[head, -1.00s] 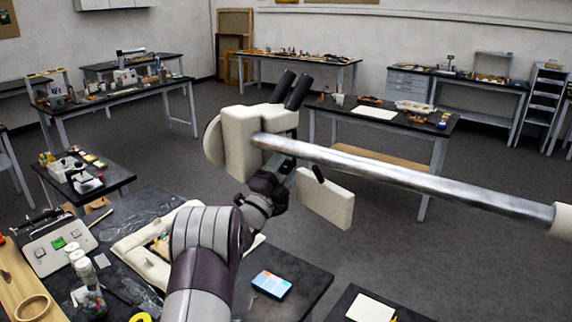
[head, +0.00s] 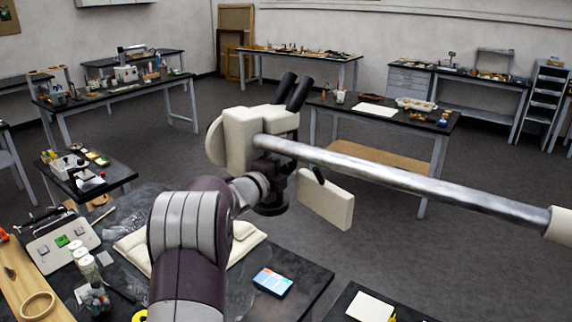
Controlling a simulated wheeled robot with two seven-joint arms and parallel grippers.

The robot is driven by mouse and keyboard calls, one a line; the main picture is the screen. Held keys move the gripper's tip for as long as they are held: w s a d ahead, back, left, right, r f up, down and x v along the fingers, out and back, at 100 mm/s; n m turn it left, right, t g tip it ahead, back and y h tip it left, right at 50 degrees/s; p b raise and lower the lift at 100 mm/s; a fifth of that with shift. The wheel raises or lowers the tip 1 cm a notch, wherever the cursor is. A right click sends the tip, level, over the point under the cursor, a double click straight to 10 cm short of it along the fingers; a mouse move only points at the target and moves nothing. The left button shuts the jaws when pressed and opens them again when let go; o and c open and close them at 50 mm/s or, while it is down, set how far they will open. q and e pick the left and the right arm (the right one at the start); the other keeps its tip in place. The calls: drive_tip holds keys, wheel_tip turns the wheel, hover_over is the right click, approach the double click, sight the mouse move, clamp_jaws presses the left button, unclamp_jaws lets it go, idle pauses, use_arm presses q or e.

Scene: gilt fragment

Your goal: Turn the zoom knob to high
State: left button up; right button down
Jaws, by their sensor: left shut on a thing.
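The cream microscope (head: 240,139) with two black eyepieces (head: 292,90) hangs on a shiny metal boom (head: 400,178) that comes in from the right. My left arm reaches up from the bottom, and my left gripper (head: 272,176) is at the underside of the microscope, just below the boom. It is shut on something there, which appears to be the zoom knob. The fingertips and the knob are mostly hidden by my dark wrist and the boom, so the knob's setting cannot be read. My right gripper is out of view.
A cream panel (head: 325,198) hangs right of the gripper, close to it. Below is a black bench (head: 300,262) with a cream cushion-like pad (head: 245,242), a coloured card (head: 271,282), jars (head: 93,280) and a control box (head: 62,243).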

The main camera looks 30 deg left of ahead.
use_arm(q)
drive_tip(key=o, duration=0.9)
drive_tip(key=shift+d+f, duration=0.1)
drive_tip(key=shift+f, duration=0.05)
drive_tip(key=shift+d, duration=0.1)
drive_tip(key=shift+s, duration=0.15)
drive_tip(key=s+b, duration=0.1)
drive_tip(key=s, duration=0.3)
drive_tip(key=s+b, duration=0.2)
drive_tip(key=s, duration=0.2)
drive_tip(key=s+a+b, duration=0.1)
drive_tip(key=s+b, duration=0.1)
drive_tip(key=s, duration=0.2)
drive_tip(key=shift+s+a+r, duration=0.1)
drive_tip(key=shift+r, duration=0.15)
